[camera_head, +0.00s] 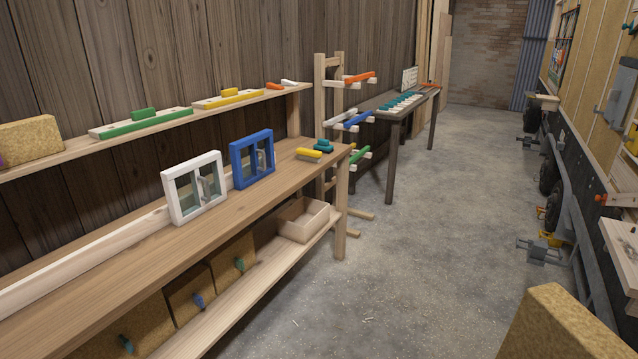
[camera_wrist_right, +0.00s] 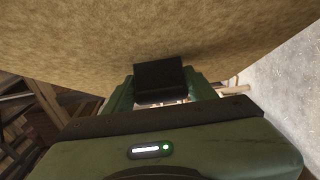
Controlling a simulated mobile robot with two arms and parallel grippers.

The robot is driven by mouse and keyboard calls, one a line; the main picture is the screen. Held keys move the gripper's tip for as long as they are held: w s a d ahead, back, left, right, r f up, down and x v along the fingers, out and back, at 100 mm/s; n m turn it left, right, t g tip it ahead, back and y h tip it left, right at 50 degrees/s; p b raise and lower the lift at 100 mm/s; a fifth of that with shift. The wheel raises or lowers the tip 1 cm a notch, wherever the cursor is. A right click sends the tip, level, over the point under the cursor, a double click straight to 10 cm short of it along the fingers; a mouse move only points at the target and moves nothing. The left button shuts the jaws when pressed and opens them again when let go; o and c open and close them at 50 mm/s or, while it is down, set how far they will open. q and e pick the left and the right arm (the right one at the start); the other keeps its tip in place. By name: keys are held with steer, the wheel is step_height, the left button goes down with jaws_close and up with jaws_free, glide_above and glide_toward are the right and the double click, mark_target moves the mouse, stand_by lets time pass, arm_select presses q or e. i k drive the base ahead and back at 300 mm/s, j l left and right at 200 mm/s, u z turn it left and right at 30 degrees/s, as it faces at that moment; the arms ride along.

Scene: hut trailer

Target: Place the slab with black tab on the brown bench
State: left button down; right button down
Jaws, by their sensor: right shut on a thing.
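A tan, cork-like slab (camera_head: 560,325) stands up at the lower right of the head view, cut off by the frame edge. In the right wrist view the same slab (camera_wrist_right: 150,30) fills the top, with its black tab (camera_wrist_right: 160,80) toward me. My right gripper (camera_wrist_right: 162,92) is shut on the black tab and holds the slab. My left gripper is in neither view. The long brown wooden bench (camera_head: 235,205) runs along the left wall in the head view, apart from the slab.
A white window frame (camera_head: 194,187) and a blue one (camera_head: 252,159) stand on the bench. Slabs with coloured tabs (camera_head: 190,295) and a wooden box (camera_head: 303,219) sit underneath. The grey floor (camera_head: 410,250) is clear; a trailer (camera_head: 570,200) stands right.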

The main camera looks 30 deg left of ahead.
mark_target(78, 294)
steer(key=i+u, duration=0.35)
steer(key=i+l+u, duration=0.1)
steer(key=i+u, duration=0.25)
steer(key=i+l+u, duration=0.15)
steer(key=u, duration=0.2)
steer(key=i+l+u, duration=0.1)
steer(key=u, duration=0.35)
steer(key=i+l+u, duration=0.15)
steer(key=u, duration=0.25)
steer(key=i+l+u, duration=0.2)
steer(key=u, duration=0.25)
steer(key=i+l+u, duration=0.1)
steer(key=l+u, duration=0.15)
steer(key=u, duration=0.15)
steer(key=l+u, duration=0.25)
steer(key=u, duration=0.2)
steer(key=i, duration=0.05)
